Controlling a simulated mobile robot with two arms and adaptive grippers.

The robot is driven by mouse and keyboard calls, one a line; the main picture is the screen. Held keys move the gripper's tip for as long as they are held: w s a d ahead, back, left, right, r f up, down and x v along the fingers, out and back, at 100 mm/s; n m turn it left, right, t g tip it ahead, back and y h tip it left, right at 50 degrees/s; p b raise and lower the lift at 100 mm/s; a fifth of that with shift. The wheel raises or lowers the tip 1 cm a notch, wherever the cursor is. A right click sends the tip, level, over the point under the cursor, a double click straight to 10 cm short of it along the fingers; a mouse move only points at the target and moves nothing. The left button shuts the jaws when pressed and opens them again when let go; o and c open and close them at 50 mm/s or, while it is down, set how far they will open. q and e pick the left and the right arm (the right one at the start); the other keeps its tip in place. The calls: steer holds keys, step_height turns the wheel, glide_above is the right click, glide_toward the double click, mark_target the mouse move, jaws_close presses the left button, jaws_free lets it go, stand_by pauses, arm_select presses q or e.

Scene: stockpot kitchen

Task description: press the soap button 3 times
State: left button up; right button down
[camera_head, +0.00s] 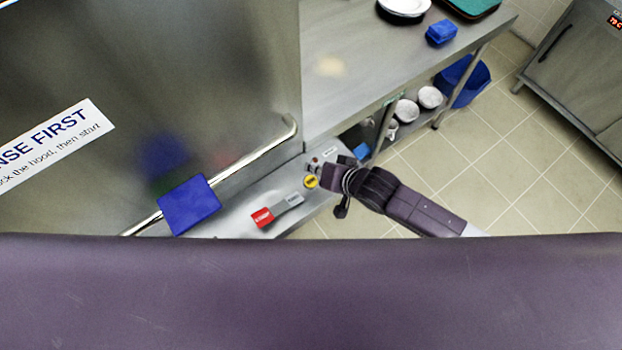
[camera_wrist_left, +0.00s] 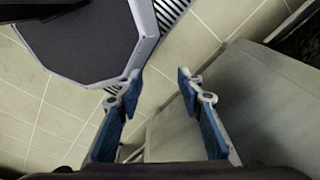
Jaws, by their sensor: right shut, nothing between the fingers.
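A grey control panel (camera_head: 285,216) beside the large steel hood carries several controls. A round yellow button (camera_head: 311,182) sits near its right end, with a small dark control (camera_head: 315,160) just beyond it. A red labelled control (camera_head: 263,217) sits further left. The labels are too small to read, so I cannot tell which one is the soap button. My right gripper (camera_head: 313,170) is shut and empty, with its tip right by the yellow button; whether it touches is not clear. My left gripper (camera_wrist_left: 160,88) is open and empty above the floor in the left wrist view.
A steel hood (camera_head: 200,60) with a handle bar (camera_head: 270,148) and a blue block (camera_head: 189,205) fills the left. A steel table (camera_head: 370,70) holds a blue sponge (camera_head: 441,32). Bowls (camera_head: 430,97) and a blue bin (camera_head: 465,80) stand below.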

arm_select(q)
jaws_close()
stand_by(1.3)
